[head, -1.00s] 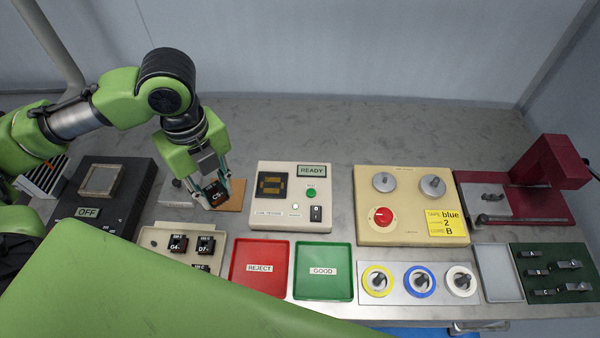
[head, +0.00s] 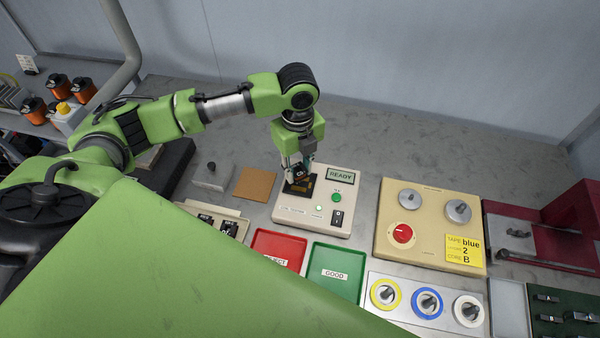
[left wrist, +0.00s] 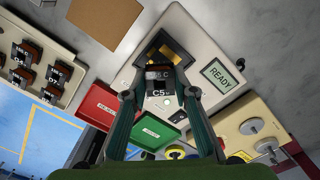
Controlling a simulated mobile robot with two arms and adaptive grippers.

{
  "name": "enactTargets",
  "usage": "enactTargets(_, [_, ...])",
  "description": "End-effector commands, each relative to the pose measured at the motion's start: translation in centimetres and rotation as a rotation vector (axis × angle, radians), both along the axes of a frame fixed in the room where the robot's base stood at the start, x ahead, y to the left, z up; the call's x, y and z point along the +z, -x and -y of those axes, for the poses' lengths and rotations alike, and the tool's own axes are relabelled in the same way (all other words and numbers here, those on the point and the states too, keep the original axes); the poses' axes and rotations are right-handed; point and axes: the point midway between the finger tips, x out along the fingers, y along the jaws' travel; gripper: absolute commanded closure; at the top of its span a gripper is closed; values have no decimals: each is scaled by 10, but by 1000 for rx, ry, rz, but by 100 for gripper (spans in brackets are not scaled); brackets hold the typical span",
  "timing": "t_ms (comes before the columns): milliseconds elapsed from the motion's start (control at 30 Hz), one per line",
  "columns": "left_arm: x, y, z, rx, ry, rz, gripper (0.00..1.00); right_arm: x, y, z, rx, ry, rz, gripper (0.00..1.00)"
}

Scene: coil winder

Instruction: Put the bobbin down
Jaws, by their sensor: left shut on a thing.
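My left gripper (head: 299,168) is shut on a dark bobbin (left wrist: 158,77) marked C5. It holds the bobbin over the dark nest of the cream tester (head: 342,198), on the tester's left side. In the left wrist view the bobbin sits between the two fingertips, with part of the dark and gold nest (left wrist: 168,46) showing behind it. I cannot tell whether the bobbin touches the nest. The tester's screen (head: 341,176) reads READY. My right gripper is not in view.
A red REJECT tray (head: 278,240) and a green GOOD tray (head: 335,262) lie in front of the tester. A tray of bobbins (left wrist: 62,50) is to the left. A brown pad (head: 256,184) is bare. The cream winder panel (head: 430,205) stands right.

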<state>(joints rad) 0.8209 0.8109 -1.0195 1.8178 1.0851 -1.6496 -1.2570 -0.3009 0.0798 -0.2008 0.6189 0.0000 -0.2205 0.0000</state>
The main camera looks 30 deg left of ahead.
Motion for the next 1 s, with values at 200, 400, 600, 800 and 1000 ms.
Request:
enactTargets(200, [-21, -5, 2, 0, -3, -4, 95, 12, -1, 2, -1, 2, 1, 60])
enactTargets(400, [-38, -6, 2, -2, -2, 0, 95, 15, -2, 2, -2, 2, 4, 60])
enactTargets(600, [-39, -6, 2, -1, -2, 1, 95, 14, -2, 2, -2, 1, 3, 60])
enactTargets(800, [-41, -6, 2, -1, -2, 1, 57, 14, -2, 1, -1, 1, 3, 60])
enactTargets(1000, [-42, -5, 2, -1, -2, -1, 57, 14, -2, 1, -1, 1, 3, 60])
